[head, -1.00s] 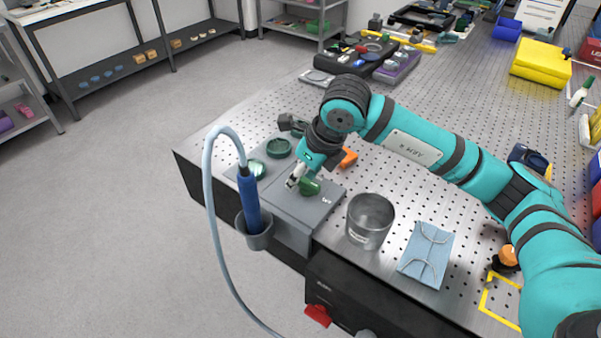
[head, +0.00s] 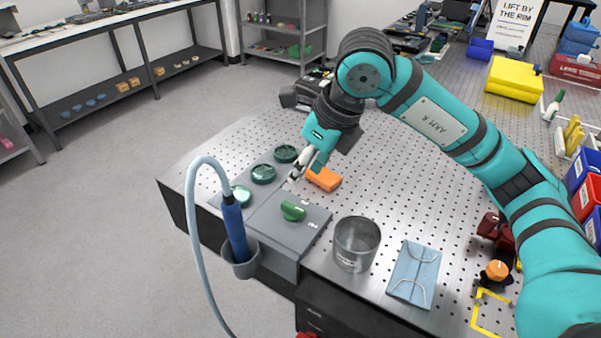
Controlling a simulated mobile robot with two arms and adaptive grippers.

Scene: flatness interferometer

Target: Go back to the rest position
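My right arm comes in from the right over the perforated metal table (head: 400,180). My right gripper (head: 294,178) points down and left, above the back of a grey box with a lid (head: 275,222). The lid carries a green handle (head: 293,211), and the gripper is apart from it. I see nothing held between the fingertips, but they are too small to tell whether they are open or shut. My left arm and gripper are out of view.
Several green discs (head: 263,173) lie left of my gripper, and an orange block (head: 324,179) lies right of it. A blue-handled hose (head: 235,229) rests in a grey holder (head: 243,262).

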